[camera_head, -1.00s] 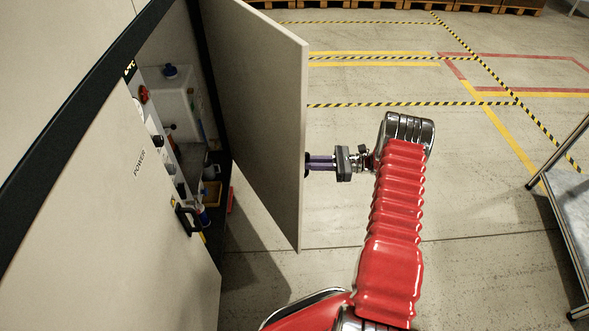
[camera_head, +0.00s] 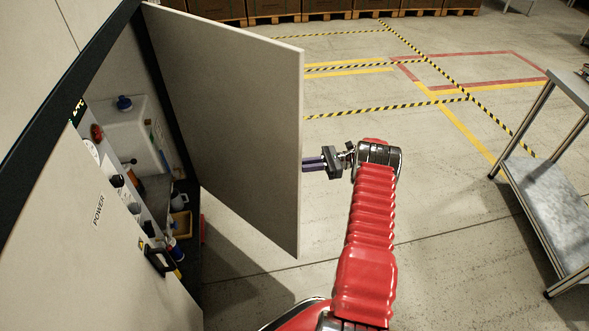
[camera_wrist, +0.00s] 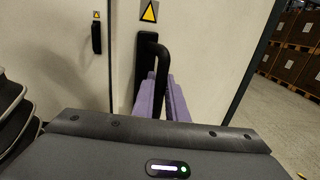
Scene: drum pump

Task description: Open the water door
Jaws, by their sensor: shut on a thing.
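The water door (camera_head: 235,120) is a pale panel that stands swung open from the cabinet in the head view. Its black handle (camera_wrist: 160,60) shows in the wrist view, below a yellow warning label. My gripper (camera_head: 312,164) is at the outer face of the door, near its free edge. In the wrist view its purple fingers (camera_wrist: 165,100) are shut on the handle. In the head view the door edge hides the fingertips and the handle.
The cabinet interior holds a white tank (camera_head: 135,130) and bottles. The closed POWER door (camera_head: 100,230) with its handle (camera_head: 160,258) is at left. A metal cart (camera_head: 550,195) stands at right. Pallets with boxes (camera_head: 300,8) are far back. Floor between door and cart is clear.

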